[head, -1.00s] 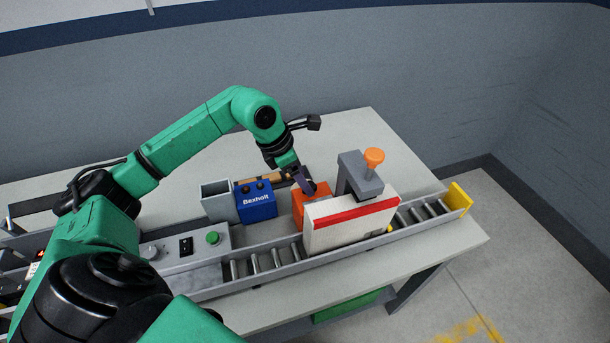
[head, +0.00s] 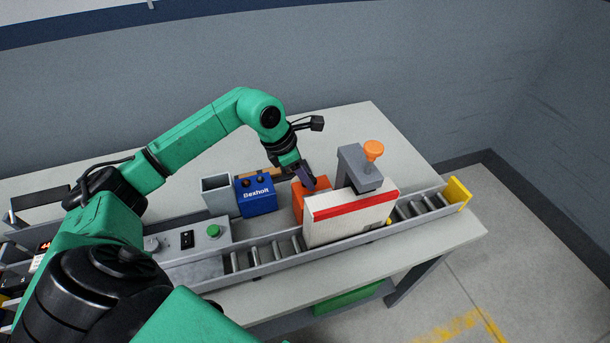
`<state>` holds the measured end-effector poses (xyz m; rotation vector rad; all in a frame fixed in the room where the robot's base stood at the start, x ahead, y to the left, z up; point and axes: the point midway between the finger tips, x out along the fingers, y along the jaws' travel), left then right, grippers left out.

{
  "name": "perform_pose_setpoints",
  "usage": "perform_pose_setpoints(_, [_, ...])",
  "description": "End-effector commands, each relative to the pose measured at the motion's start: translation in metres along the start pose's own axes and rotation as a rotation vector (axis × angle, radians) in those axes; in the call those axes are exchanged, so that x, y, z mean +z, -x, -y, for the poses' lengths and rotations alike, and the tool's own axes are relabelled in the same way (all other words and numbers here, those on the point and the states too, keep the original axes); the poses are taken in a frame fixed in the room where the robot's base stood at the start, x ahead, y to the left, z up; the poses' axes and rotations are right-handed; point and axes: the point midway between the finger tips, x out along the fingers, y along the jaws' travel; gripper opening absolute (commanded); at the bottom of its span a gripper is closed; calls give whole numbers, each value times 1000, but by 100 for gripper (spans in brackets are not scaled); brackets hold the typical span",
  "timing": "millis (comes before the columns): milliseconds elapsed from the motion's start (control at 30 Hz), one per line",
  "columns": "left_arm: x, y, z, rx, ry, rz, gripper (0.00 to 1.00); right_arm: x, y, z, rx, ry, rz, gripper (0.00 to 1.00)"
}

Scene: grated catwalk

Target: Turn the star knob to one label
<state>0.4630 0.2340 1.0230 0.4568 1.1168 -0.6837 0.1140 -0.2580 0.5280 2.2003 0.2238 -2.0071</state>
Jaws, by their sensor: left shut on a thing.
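My left gripper (head: 306,176) reaches down from behind to the top of an orange box (head: 298,205) and is shut there on a small part. The fingers and wrist hide this part; from its place it seems to be the star knob. No label is readable around it. The orange box stands behind a white carton with a red stripe (head: 345,218), which hides its lower right. My right gripper is out of view.
A grey bracket with an orange knob on top (head: 373,150) rises behind the carton. A blue Bexholt box (head: 257,197) and a grey open bin (head: 217,196) stand left. A roller conveyor (head: 255,262) runs along the front to a yellow end stop (head: 457,193).

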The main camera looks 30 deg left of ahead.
Motion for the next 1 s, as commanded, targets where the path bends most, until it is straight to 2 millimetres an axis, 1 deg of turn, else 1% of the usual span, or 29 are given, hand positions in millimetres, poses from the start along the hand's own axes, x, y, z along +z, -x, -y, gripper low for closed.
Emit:
perform_pose_setpoints(267, [0,-1,-3,-59,-152,5,0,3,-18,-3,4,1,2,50])
perform_pose_setpoints(500, [2,-1,-6,-142,-355,7,0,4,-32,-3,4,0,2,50])
perform_pose_setpoints(1000, [6,0,-9,-324,-795,7,0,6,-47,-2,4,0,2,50])
